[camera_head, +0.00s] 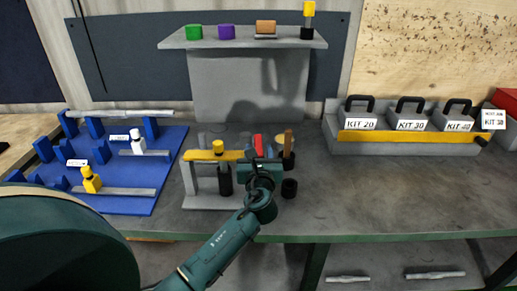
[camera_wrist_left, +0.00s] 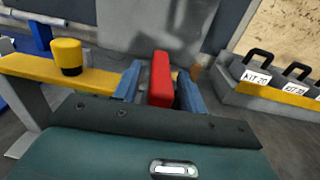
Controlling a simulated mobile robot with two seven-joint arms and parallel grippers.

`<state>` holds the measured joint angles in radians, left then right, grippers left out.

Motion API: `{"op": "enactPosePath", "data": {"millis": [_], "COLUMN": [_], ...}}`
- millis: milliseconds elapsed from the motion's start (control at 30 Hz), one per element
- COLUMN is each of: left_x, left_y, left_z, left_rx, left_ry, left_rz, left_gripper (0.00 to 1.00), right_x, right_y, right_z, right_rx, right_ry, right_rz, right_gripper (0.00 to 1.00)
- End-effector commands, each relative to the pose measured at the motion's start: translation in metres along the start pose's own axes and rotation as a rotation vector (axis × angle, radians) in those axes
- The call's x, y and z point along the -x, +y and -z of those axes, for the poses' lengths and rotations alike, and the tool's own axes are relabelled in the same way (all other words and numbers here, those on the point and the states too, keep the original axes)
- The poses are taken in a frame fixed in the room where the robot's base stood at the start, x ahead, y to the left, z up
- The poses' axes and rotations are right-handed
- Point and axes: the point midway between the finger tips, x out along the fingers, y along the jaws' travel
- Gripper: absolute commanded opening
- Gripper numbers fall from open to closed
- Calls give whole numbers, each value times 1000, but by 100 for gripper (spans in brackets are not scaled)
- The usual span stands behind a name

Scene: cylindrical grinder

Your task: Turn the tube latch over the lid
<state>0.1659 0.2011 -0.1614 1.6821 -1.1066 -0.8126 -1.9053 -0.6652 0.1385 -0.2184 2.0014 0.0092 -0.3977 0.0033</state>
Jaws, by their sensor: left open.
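A red upright block (camera_head: 257,142), which looks like the tube latch, stands by the yellow bar (camera_head: 197,156) of a small grey stand. My left gripper (camera_head: 262,153) is open around it. In the left wrist view the red block (camera_wrist_left: 160,80) shows between the two blue fingers (camera_wrist_left: 158,88), with a gap at least on the right. Its lower part is hidden by my gripper body. A yellow lid (camera_head: 218,146) tops a dark tube (camera_head: 225,181) in the stand, left of the gripper; the lid also shows in the wrist view (camera_wrist_left: 68,57). My right gripper is out of view.
A brown-handled tool in a dark holder (camera_head: 288,160) and a black ring (camera_head: 289,188) stand close right of my gripper. A blue fixture board (camera_head: 130,200) lies left. Kit boxes (camera_head: 360,112) stand right. A grey shelf (camera_head: 243,41) rises behind. The right bench front is clear.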

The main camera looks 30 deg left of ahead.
Motion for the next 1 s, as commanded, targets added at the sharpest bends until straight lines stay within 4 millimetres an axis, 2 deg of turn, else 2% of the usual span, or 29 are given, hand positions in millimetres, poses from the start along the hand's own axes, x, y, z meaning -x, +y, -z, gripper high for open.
{"op": "enactPosePath", "data": {"millis": [133, 400, 900, 1000], "left_x": [-9, -10, -10, -10], "left_y": [0, 0, 0, 0], "left_z": [0, 0, 0, 0], "left_rx": [0, 0, 0, 0], "left_ry": [0, 0, 0, 0], "left_rz": [1, 1, 1, 1], "left_gripper": [42, 42, 2, 0], "right_x": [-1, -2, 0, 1], "right_y": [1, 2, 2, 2], "right_z": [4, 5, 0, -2], "right_rx": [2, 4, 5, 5], "right_ry": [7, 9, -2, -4], "right_rz": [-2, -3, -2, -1], "right_gripper": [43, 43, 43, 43]}}
